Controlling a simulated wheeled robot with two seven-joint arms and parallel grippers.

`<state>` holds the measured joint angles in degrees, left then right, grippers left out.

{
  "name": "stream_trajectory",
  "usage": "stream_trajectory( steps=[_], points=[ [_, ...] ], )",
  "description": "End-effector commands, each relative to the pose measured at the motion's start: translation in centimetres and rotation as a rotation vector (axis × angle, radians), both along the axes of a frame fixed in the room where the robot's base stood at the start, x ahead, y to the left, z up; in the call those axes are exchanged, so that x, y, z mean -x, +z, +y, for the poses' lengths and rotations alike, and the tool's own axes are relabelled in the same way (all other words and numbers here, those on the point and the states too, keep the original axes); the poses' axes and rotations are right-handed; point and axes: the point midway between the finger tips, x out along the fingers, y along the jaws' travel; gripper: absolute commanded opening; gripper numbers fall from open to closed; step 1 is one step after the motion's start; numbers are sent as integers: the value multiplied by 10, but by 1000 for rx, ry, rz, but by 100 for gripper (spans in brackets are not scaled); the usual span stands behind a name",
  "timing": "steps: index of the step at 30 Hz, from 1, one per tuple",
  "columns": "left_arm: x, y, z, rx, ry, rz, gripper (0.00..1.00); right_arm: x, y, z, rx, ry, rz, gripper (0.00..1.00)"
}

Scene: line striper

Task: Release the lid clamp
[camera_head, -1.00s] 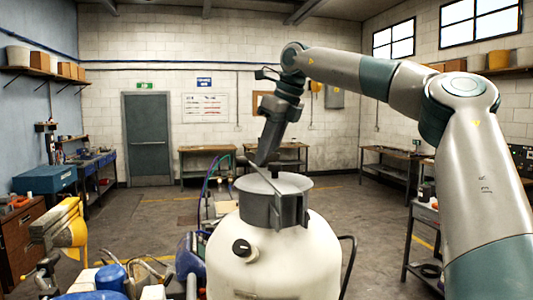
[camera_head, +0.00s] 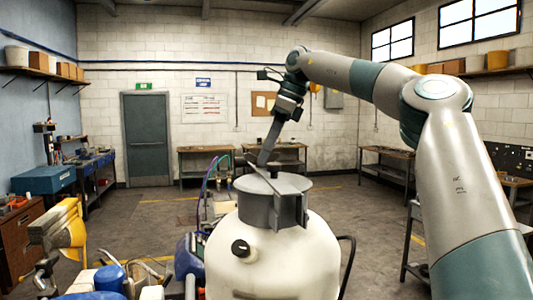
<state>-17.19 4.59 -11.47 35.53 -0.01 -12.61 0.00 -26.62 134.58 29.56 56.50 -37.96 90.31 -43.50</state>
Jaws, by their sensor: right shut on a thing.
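The white tank (camera_head: 270,255) stands upright in the middle front, with a grey round lid (camera_head: 245,187) on top. A dark grey clamp bar (camera_head: 287,184) lies across the lid, with grey brackets at the front of the lid's side. My right gripper (camera_head: 265,159) reaches down from the upper right to the clamp's far end, just above the lid. It is shut on the clamp; the exact contact is small and partly hidden. My left gripper is not in view.
A black knob (camera_head: 241,248) sits on the tank's front, and a black hose loops at its right. Yellow and blue equipment (camera_head: 66,235) crowds the lower left. Workbenches (camera_head: 208,160) line the back wall. The floor behind the tank is mostly open.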

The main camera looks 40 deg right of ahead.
Motion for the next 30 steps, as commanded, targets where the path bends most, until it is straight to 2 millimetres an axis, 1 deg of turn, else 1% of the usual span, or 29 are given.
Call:
stream_trajectory(
  steps=[6, 7, 8, 9, 22, 26, 30],
  points=[
    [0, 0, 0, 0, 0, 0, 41, 0, 0, 0, 1, -1, 0, 2],
    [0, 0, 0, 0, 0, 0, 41, 0, 0, 0, 1, -1, 0, 27],
    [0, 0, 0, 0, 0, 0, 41, 0, 0, 0, 1, -1, 0, 34],
    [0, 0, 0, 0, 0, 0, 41, 0, 0, 0, 1, -1, 0, 43],
    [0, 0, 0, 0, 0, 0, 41, 1, 2, -1, 1, -2, 1, 43],
    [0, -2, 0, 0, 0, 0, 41, 2, 9, -3, 1, -4, -1, 43],
    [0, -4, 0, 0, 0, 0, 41, 7, 23, -6, 1, -4, -2, 43]
  ],
)
